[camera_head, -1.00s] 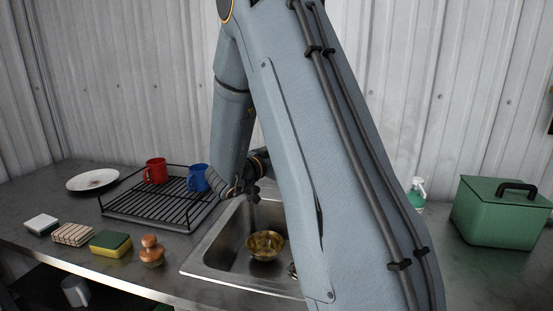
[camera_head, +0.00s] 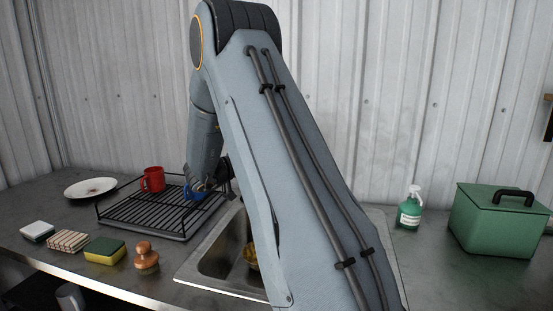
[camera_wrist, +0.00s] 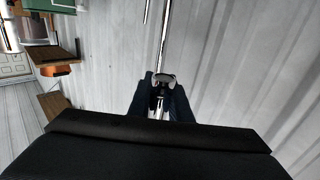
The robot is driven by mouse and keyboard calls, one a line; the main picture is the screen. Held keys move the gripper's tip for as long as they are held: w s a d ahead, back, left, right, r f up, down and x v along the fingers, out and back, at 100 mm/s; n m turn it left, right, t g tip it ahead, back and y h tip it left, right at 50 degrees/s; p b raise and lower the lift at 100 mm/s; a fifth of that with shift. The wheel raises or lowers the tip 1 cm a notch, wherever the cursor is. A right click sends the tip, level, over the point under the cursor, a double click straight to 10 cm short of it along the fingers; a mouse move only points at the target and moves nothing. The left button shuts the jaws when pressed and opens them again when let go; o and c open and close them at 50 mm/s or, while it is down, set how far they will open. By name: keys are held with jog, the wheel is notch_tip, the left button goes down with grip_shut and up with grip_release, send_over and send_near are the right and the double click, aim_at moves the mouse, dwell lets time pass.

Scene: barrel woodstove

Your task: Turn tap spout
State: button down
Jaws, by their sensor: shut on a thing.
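In the wrist view, a thin, shiny metal tap spout (camera_wrist: 164,40) runs down from the top edge to my gripper (camera_wrist: 161,88). The two dark fingers are shut on the spout, one on each side of it. In the head view, only a dark part of my wrist shows, low behind the forearm, near the left rim of the sink (camera_head: 212,262). My arm hides the tap and the fingertips there.
A dish rack (camera_head: 150,212) stands left of the sink with a red mug (camera_head: 152,179) and a partly hidden blue mug (camera_head: 194,193). A brass bowl (camera_head: 250,257) lies in the sink. A soap bottle (camera_head: 410,212) and green box (camera_head: 495,222) stand right. A brush (camera_head: 146,260) stands in front.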

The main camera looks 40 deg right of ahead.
jog(key=c, duration=1.6)
grip_release()
jog(key=shift+c, duration=0.2)
jog(key=a+b, duration=0.2)
jog(key=a, duration=0.6)
jog(key=shift+w, duration=0.15)
